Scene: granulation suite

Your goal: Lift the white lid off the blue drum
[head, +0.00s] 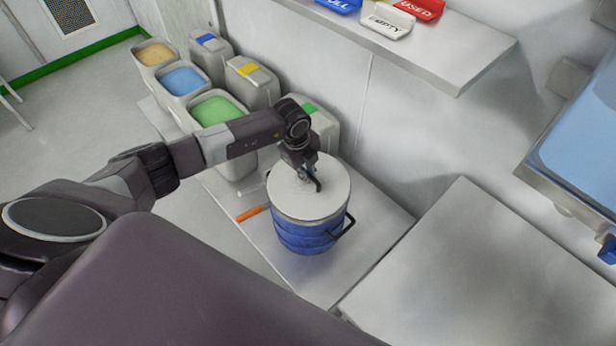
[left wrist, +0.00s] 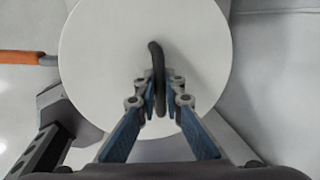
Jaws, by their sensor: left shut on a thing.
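The blue drum (head: 303,236) stands upright on the grey bench. The round white lid (head: 288,208) sits on top of the drum, and I see no gap between them. The lid fills the middle of the left wrist view (left wrist: 100,50), with a dark handle (left wrist: 157,60) at its centre. My left gripper (head: 313,183) is above the lid with its fingers closed on the handle; it also shows in the left wrist view (left wrist: 160,105). The gripper hides part of the handle. My right gripper is not in view.
An orange-handled tool (head: 252,212) lies left of the drum. Open bins with green (head: 217,108), blue (head: 182,80) and tan contents stand behind it, beside closed grey containers. A wall shelf (head: 440,66) holds coloured signs. A bare grey surface (head: 490,260) lies to the right.

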